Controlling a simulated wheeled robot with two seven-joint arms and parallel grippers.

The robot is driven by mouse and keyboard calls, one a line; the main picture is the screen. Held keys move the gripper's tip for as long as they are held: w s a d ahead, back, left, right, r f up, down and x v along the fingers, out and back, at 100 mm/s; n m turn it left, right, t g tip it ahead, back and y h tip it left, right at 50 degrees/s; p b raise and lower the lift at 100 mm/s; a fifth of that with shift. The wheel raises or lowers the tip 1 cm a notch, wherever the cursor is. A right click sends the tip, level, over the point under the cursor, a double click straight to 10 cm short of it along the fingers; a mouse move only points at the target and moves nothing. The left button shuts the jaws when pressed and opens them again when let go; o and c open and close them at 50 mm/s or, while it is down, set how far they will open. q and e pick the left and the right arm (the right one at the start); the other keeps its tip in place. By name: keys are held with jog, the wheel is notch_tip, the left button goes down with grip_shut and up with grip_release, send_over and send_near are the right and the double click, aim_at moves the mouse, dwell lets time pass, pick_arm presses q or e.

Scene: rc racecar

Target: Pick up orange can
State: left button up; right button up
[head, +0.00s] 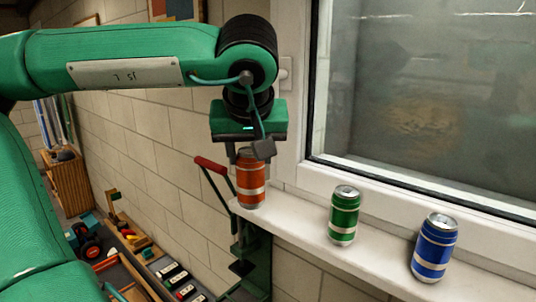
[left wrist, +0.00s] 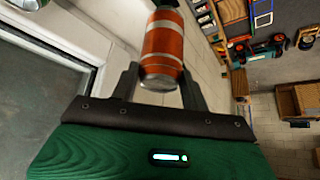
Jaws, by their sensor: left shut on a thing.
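The orange can (head: 250,181) with pale bands stands upright at the left end of the white window sill in the head view. My left gripper (head: 251,155) comes down from above and is shut on the upper part of the can. In the left wrist view the orange can (left wrist: 162,48) sits between the two dark fingers of my left gripper (left wrist: 160,80). The can's base appears to be at sill height; I cannot tell whether it touches. My right gripper is not in view.
A green can (head: 343,217) and a blue can (head: 434,248) stand farther right on the white sill (head: 385,253). The window (head: 420,95) rises behind them. A red-handled tool (head: 211,165) is left of the can. Below left is a cluttered bench.

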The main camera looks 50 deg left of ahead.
pick_arm(q)
jog(key=s+b, duration=0.2)
jog(key=s, duration=0.6)
jog(key=shift+s+d, duration=0.25)
jog(key=shift+d, duration=0.15)
